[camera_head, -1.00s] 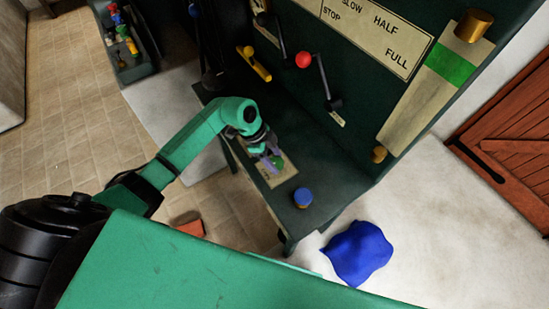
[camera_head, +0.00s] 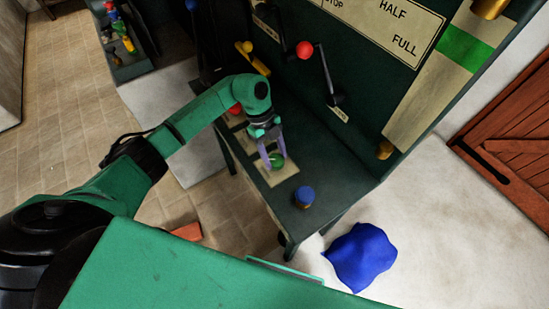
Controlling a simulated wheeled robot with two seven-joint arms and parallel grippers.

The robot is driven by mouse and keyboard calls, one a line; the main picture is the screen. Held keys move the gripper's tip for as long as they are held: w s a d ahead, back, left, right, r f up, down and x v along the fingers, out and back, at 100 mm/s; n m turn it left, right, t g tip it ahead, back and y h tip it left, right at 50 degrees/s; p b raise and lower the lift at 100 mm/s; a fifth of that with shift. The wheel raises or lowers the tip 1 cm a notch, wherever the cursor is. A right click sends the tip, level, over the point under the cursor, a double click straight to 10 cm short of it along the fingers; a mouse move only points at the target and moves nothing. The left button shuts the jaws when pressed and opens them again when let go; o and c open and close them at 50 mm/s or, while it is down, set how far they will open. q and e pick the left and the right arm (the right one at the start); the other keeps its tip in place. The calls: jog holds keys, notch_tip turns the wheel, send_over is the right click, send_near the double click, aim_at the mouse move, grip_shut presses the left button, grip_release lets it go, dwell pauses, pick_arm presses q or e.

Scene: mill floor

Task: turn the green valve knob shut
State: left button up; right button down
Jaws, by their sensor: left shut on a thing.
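The green valve knob (camera_head: 277,161) sits on a pale label plate (camera_head: 283,178) on the dark green bench of the control panel, in the middle of the head view. My left gripper (camera_head: 273,160) reaches down over it from the left. Its pale purple fingers are shut on the knob, one on each side. The fingers hide part of the knob, and I cannot tell how far it is turned. My right gripper is not in view.
A blue-topped knob (camera_head: 304,196) stands on the bench just right of the green one. A red knob (camera_head: 236,109) is behind my wrist. Levers with red (camera_head: 304,49) and yellow (camera_head: 248,46) balls rise behind. A blue cloth (camera_head: 360,256) lies on the floor.

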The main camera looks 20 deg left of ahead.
pick_arm(q)
jog(key=m+b, duration=0.2)
jog(key=m+g+y+b, duration=0.1)
jog(key=m+b, duration=0.1)
jog(key=m, duration=0.1)
jog(key=shift+w+d+f+m+y, duration=0.1)
jog(key=shift+w+f+m+y, duration=0.1)
jog(key=shift+m+y, duration=0.1)
jog(key=m+y+b, duration=0.1)
jog(key=m+b, duration=0.1)
jog(key=m, duration=0.1)
jog(key=shift+d+g, duration=0.1)
jog(key=shift+g, duration=0.3)
jog(key=shift+r+m+y+b, duration=0.15)
jog(key=shift+m+y+b, duration=0.35)
jog(key=shift+m, duration=0.4)
jog(key=shift+s, duration=0.1)
jog(key=o, duration=1.4)
jog(key=shift+c, duration=0.2)
jog(key=b+v, duration=0.1)
jog(key=v, duration=0.6)
jog(key=shift+r, duration=0.25)
